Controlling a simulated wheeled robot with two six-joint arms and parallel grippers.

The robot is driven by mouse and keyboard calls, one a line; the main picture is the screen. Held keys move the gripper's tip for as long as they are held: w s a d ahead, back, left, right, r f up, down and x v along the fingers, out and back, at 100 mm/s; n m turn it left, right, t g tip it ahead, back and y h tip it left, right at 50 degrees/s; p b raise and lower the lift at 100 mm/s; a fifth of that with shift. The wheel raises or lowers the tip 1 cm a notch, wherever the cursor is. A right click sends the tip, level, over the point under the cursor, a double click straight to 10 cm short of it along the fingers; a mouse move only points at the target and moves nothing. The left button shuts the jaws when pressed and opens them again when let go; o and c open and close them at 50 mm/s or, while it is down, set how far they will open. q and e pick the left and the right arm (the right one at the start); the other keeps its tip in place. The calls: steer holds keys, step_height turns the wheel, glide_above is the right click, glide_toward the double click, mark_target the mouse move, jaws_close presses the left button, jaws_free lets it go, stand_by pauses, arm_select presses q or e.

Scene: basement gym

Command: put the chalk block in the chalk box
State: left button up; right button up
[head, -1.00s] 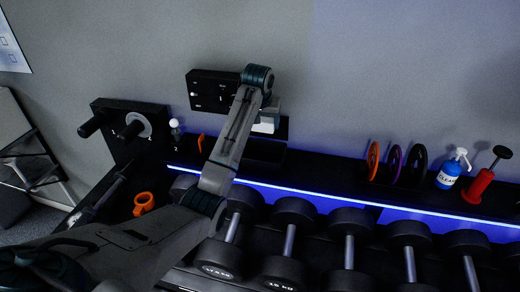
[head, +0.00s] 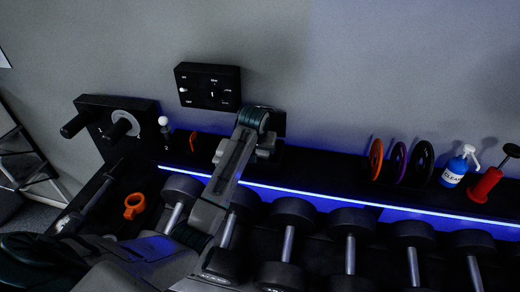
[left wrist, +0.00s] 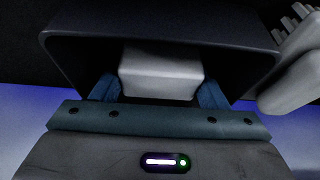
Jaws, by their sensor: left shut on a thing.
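The white chalk block (left wrist: 160,73) is between the two blue fingers of my left gripper (left wrist: 160,88) in the left wrist view, and the gripper is shut on it. The dark chalk box (left wrist: 80,55) surrounds the block in that view, its walls showing behind and to both sides. Whether the block touches the floor of the box I cannot tell. In the head view my left arm reaches to the back of the rack, and its wrist hides the block and most of the box. My right gripper is not in view.
A black control panel (head: 208,86) is on the wall. Coloured discs (head: 398,162), a blue spray bottle (head: 455,168) and a red pump (head: 484,184) stand to the right. Dumbbells (head: 350,225) line the front. An orange ring (head: 134,206) lies at left. A pale ridged object (left wrist: 290,80) is beside the box.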

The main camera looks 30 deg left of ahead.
arm_select(q)
steer(key=o, duration=0.8)
steer(key=shift+s+f, duration=0.1)
steer(key=shift+o, duration=1.3)
steer(key=shift+s+d, duration=0.1)
steer(key=shift+s, duration=0.05)
steer(key=shift+s+d+r, duration=0.1)
steer(key=shift+s+r, duration=0.05)
steer(key=shift+r, duration=0.1)
steer(key=shift+r+b, duration=0.4)
steer(key=shift+b, duration=0.05)
steer(key=b+v, duration=0.2)
steer(key=v, duration=0.3)
steer(key=shift+s+r, duration=0.1)
steer(key=shift+s, duration=0.05)
steer(key=p+v, duration=0.2)
steer(key=v, duration=0.4)
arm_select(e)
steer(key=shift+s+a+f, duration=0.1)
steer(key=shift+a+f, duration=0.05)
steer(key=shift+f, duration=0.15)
